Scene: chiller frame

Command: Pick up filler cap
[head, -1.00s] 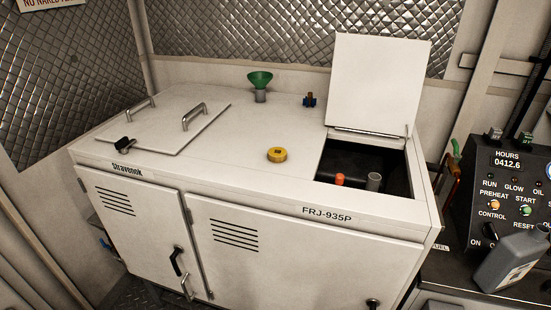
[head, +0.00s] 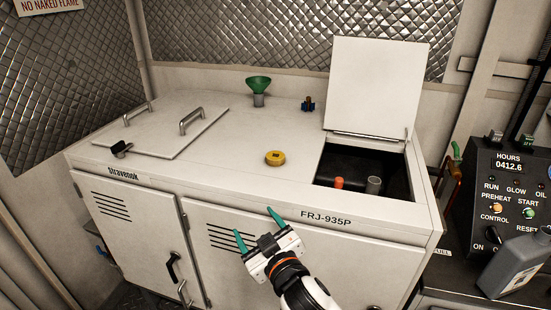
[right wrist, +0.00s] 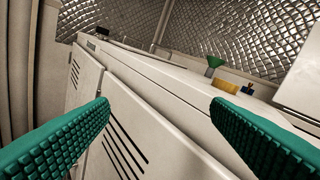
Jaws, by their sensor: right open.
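The yellow filler cap (head: 275,158) lies on the white cabinet top, left of the open hatch. It also shows in the right wrist view (right wrist: 228,87), beyond the right finger. My right gripper (head: 256,224) is open and empty, in front of the cabinet's front face and below the top edge, short of the cap. Its green ribbed fingers are spread wide in the right wrist view (right wrist: 158,108). My left gripper is not in view.
The hatch opening (head: 330,163) has its lid (head: 375,85) raised and holds an orange-capped neck (head: 339,183) and a grey pipe (head: 374,185). A green funnel (head: 258,84) and a blue valve (head: 307,104) stand behind the cap. A grey jug (head: 514,264) stands at right.

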